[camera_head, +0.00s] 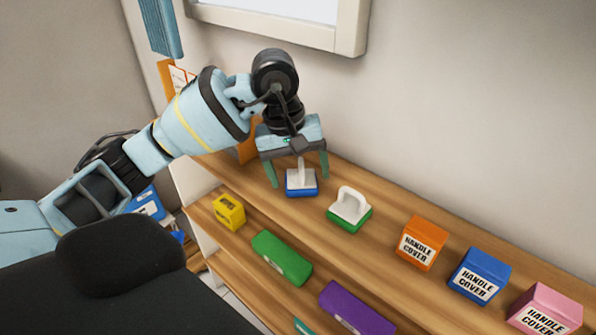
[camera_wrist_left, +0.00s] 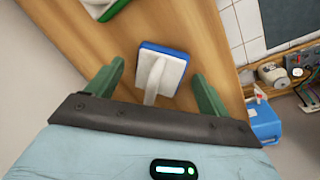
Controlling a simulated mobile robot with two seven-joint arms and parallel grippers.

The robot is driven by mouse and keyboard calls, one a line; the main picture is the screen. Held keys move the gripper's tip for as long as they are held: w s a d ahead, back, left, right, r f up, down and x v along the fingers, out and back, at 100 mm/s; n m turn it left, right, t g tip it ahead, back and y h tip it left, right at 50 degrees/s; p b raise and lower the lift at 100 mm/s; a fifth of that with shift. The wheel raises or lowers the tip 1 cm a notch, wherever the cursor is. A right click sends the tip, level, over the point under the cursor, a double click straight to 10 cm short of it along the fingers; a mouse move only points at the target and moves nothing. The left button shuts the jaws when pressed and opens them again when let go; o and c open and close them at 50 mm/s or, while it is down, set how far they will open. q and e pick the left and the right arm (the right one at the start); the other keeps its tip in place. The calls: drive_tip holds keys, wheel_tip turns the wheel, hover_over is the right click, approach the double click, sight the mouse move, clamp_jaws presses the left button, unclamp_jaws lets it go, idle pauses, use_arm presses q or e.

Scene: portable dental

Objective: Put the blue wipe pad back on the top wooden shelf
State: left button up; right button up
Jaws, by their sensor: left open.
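The blue wipe pad (camera_head: 301,187) has a white top and handle and a blue base. It sits on the top wooden shelf (camera_head: 385,223), towards its left end. My left gripper (camera_head: 299,182) is above it, open, with one green finger on each side of the pad's handle. In the left wrist view the pad (camera_wrist_left: 160,70) lies beyond and between the two spread fingers (camera_wrist_left: 155,88), and they look clear of it. My right gripper is not in view.
A green wipe pad (camera_head: 350,211) stands just right of the blue one. Orange (camera_head: 422,243), blue (camera_head: 478,275) and pink (camera_head: 545,310) handle cover boxes stand farther right. Yellow (camera_head: 229,211), green (camera_head: 281,257) and purple (camera_head: 355,309) boxes are on the lower shelf. The wall is close behind.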

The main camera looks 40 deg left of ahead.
sight(287, 182)
use_arm(q)
wheel_tip(287, 182, up, 11)
drive_tip(key=s+a, duration=0.1)
drive_tip(key=shift+s+a+r+p, duration=0.2)
drive_tip(key=shift+a+p, duration=0.15)
drive_tip(key=shift+p, duration=0.05)
